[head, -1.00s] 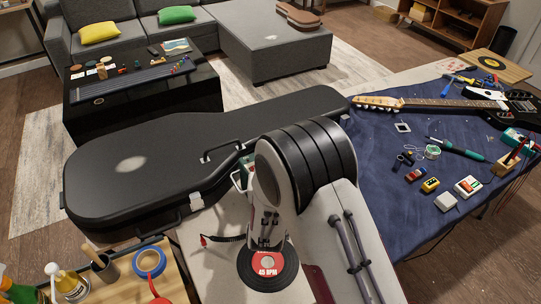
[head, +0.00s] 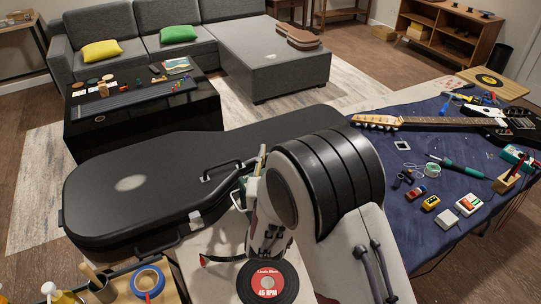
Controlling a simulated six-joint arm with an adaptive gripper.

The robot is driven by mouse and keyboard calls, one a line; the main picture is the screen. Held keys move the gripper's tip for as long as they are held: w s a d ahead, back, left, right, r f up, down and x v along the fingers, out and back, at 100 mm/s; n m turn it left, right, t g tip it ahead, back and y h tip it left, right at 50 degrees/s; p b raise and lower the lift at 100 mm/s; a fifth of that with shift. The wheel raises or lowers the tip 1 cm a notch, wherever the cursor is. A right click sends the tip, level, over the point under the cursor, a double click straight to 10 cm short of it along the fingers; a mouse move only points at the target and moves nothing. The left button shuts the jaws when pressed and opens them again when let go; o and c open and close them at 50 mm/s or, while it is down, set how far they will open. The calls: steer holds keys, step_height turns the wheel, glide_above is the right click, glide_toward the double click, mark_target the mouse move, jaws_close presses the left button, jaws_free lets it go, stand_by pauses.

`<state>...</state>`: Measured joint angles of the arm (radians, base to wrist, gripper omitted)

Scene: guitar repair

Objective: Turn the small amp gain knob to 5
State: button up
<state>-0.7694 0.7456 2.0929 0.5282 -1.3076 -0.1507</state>
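I cannot make out a small amp or its gain knob in the head view. My gripper (head: 267,236) is partly visible to the left of my large arm joint, above the pale bench top (head: 215,278) and beside the black guitar case. Its fingertips are not clear, so I cannot tell whether they are open or shut. A small green and white item (head: 240,194) shows between the case's handle and my arm, mostly hidden. My arm covers the bench behind it.
The black guitar case (head: 135,215) fills the left. A 45 RPM record (head: 267,283) lies in front of my gripper. A blue mat (head: 395,215) at right holds an electric guitar (head: 440,120), small pedals and tools. Blue tape (head: 147,281) sits lower left.

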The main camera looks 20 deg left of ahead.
steer(key=w+d+f+h, duration=0.1)
steer(key=w+d, duration=0.1)
steer(key=d, duration=0.2)
steer(key=w+d+f+m+h, duration=0.1)
steer(key=w+d, duration=0.2)
steer(key=d, duration=0.1)
steer(key=w+d+f+h, duration=0.1)
steer(key=w+d, duration=0.1)
steer(key=d, duration=0.3)
steer(key=shift+w+m, duration=0.15)
steer(key=shift+m, duration=0.15)
steer(key=shift+w+d+f+n+y, duration=1.85)
steer(key=shift+w+d+n+y, duration=0.6)
steer(key=shift+d, duration=1.3)
steer(key=s+a+f+n+g+y, duration=0.1)
steer(key=s+a+n+g+y, duration=0.2)
steer(key=s, duration=0.5)
steer(key=s+a+f+n+g+y, duration=0.2)
steer(key=s+n+g+y, duration=0.3)
steer(key=s+g+y, duration=0.3)
steer(key=shift+a+f+n+g, duration=0.2)
steer(key=shift+a+n+g, duration=0.15)
steer(key=shift+a+g, duration=0.5)
steer(key=shift+x, duration=5.9)
